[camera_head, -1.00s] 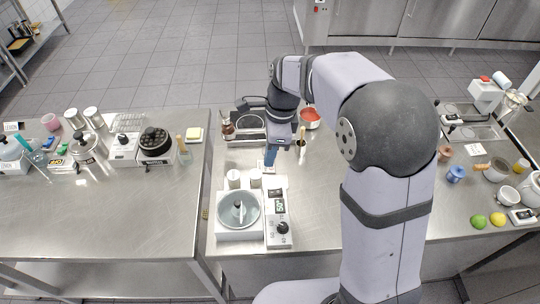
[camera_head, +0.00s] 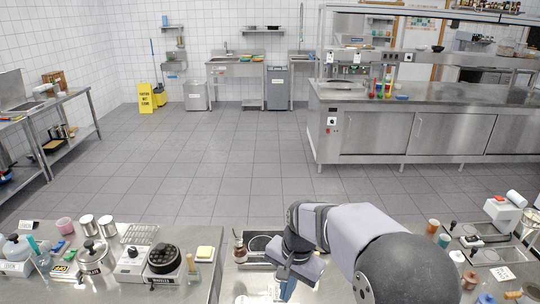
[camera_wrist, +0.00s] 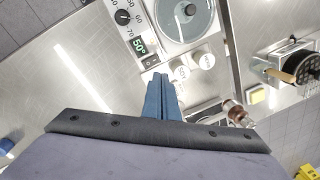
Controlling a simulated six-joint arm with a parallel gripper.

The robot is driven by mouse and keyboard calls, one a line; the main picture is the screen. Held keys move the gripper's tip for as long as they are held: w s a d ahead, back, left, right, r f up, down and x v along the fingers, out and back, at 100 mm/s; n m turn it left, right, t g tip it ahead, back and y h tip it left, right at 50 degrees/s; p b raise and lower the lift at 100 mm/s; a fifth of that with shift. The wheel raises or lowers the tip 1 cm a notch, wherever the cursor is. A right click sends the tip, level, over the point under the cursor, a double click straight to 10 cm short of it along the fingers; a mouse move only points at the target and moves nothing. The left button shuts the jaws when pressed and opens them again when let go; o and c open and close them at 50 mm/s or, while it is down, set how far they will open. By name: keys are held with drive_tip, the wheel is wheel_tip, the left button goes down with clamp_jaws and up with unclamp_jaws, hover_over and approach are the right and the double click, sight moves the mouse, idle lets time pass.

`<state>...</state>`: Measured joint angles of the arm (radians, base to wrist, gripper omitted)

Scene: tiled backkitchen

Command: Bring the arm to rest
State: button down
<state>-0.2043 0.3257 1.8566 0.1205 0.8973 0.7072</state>
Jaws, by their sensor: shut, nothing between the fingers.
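My gripper (camera_head: 286,290) is low in the middle of the head view, hanging from the bent arm above the front steel counter. Its blue fingers are closed together and empty, as the wrist view (camera_wrist: 163,88) shows. In the wrist view the fingers point toward a white device with a round grey bowl (camera_wrist: 186,16) and a dial panel with a green 50° display (camera_wrist: 148,46). Two small white-lidded jars (camera_wrist: 190,66) stand just beyond the fingertips. I cannot tell the exact height of the gripper above the counter.
The left counter holds a black round-topped device (camera_head: 163,258) and a lidded pot (camera_head: 95,257). A yellow floor sign (camera_head: 147,98) stands far left. The tiled floor (camera_head: 220,165) beyond is clear.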

drive_tip(key=s+d+f+n, duration=0.1)
drive_tip(key=s+d+n, duration=0.2)
drive_tip(key=s, duration=0.6)
drive_tip(key=s+d+f+n+h, duration=0.1)
drive_tip(key=s+d+f+n, duration=0.1)
drive_tip(key=s+d, duration=0.5)
drive_tip(key=shift+s+d+f+n+g, duration=0.15)
drive_tip(key=shift+s+d+n+g, duration=0.2)
drive_tip(key=shift+s+n, duration=0.55)
